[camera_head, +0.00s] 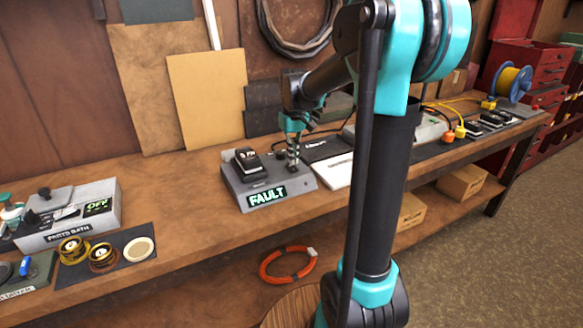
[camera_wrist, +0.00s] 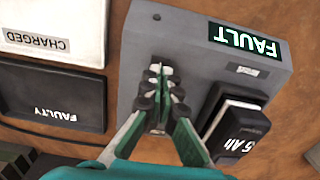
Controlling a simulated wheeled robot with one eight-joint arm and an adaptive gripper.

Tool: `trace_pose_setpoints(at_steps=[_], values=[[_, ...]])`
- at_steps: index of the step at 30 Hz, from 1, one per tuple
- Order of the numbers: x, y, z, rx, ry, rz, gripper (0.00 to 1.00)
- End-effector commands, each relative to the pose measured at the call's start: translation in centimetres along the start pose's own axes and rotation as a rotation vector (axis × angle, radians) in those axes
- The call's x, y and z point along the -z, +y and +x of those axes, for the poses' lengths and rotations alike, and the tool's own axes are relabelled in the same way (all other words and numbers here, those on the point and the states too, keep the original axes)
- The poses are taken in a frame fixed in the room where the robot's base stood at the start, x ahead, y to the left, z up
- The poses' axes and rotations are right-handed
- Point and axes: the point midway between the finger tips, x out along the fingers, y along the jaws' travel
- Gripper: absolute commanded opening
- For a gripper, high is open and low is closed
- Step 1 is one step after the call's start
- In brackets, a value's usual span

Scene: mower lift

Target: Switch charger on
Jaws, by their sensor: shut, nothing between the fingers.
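The charger (camera_head: 270,192) is a grey box on the workbench with a lit green display reading FAULT (camera_head: 267,197). It also shows in the wrist view (camera_wrist: 180,40), upside down, with its display (camera_wrist: 245,42) at the top right. A black battery marked 5 Ah (camera_wrist: 238,128) sits on the charger; it also shows in the head view (camera_head: 248,160). My gripper (camera_head: 293,168) is shut and empty, pointing down at the charger beside the battery. In the wrist view its fingertips (camera_wrist: 159,72) lie over a small light part on the charger's top, which they partly hide. I cannot tell whether they touch it.
A white mat marked CHARGED (camera_wrist: 55,28) and a dark mat marked FAULTY (camera_wrist: 52,97) lie beside the charger. A parts bath (camera_head: 68,215) with a lit display stands at the left. Bare bench (camera_head: 185,205) lies between it and the charger.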

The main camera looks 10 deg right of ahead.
Motion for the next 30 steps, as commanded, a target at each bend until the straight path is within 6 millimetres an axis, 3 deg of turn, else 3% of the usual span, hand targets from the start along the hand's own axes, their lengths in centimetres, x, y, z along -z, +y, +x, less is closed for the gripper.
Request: trace_pose_setpoints(at_steps=[18,30], values=[[0.0,0.0,-4.4,0.000,0.000,0.000,0.00],[0.0,0.0,-4.7,0.000,0.000,0.000,0.00]])
